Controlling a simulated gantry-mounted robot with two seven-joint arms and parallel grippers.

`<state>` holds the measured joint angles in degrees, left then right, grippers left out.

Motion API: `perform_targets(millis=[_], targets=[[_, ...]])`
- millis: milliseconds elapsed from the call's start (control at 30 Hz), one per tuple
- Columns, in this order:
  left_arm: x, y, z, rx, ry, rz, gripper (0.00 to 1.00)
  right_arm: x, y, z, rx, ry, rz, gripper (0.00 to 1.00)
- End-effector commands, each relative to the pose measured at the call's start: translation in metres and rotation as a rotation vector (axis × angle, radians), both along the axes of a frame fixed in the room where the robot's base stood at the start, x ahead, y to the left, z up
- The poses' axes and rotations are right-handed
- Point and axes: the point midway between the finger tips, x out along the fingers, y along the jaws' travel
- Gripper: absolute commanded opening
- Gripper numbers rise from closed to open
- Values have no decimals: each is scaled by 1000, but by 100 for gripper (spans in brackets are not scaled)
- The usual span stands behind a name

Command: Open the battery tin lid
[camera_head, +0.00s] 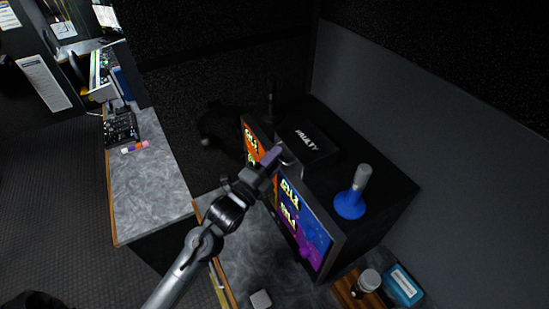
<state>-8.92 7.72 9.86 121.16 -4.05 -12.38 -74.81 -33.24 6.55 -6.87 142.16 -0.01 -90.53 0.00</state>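I cannot tell for sure which thing is the battery tin. A black box (309,141) with white lettering "FAULTY" lies on top of a black cabinet; its top looks closed. A small blue box (404,284) with a white label sits at the lower right. My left gripper (277,156) is at the upper front edge of the cabinet, just left of the black box. A small greyish piece (291,157) shows beside its purple fingertip. I cannot tell whether they touch or whether the fingers are apart. My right gripper is not in view.
Bright screens (300,224) cover the cabinet's front, close to my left arm. A blue-based object with a grey upright handle (350,203) stands on the cabinet. A white-lidded cup (369,280) stands beside the blue box. The grey counter (150,190) at left is mostly clear.

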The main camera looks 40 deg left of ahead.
Motion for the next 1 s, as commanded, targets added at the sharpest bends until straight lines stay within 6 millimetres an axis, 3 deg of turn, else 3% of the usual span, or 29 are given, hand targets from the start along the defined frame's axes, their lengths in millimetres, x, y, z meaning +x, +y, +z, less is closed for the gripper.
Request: perform_targets(millis=[233,467,1000], targets=[[0,0,0,0,0,0,35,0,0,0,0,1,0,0],[0,0,0,0,0,0,0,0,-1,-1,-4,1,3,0],[0,0,0,0,0,0,0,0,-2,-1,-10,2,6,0]])
